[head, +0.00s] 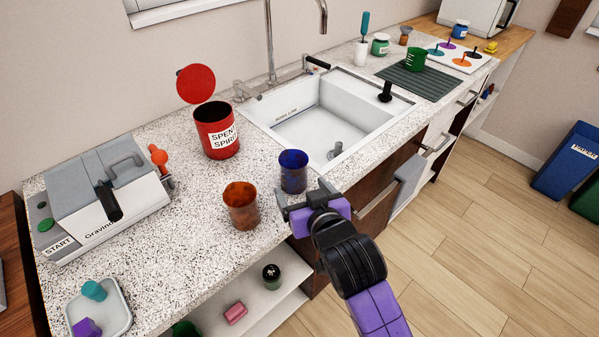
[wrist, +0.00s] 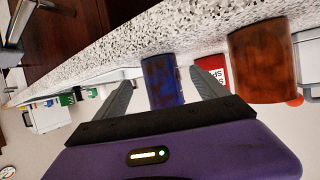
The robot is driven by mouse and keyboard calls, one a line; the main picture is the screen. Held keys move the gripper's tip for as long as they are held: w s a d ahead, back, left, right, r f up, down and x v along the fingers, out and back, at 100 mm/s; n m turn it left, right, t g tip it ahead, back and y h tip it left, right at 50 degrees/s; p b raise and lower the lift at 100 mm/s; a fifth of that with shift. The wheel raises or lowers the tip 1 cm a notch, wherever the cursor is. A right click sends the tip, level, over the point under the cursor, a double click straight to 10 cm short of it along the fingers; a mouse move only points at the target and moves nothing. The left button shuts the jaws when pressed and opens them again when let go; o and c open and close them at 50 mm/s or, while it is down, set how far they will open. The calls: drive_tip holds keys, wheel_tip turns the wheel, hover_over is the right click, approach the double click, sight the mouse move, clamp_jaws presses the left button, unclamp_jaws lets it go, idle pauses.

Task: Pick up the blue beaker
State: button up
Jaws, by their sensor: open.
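The blue beaker (head: 293,172) stands upright on the speckled counter, near its front edge and just in front of the sink. My gripper (head: 303,199) is at the counter's front edge, right beside the beaker. In the wrist view the blue beaker (wrist: 162,82) sits between my two open fingers (wrist: 165,88), with a gap visible on each side. Whether the fingertips reach fully around it is hard to tell. Nothing is held.
An orange-brown beaker (head: 241,205) stands close left of the blue one; it also shows in the wrist view (wrist: 263,62). A red "spent spirit" can (head: 215,138) stands behind. The white sink (head: 325,115) lies behind right. A grey machine (head: 105,190) stands at left.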

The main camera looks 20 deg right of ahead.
sight(298, 183)
drive_tip(key=x, duration=0.5)
drive_tip(key=shift+w+f+p, duration=0.1)
drive_tip(key=shift+w+p, duration=0.25)
drive_tip(key=shift+w, duration=0.05)
drive_tip(key=shift+c, duration=0.2)
drive_tip(key=c, duration=1.6)
drive_tip(key=shift+r, duration=0.25)
wheel_tip(298, 183, up, 19)
drive_tip(key=p, duration=0.1)
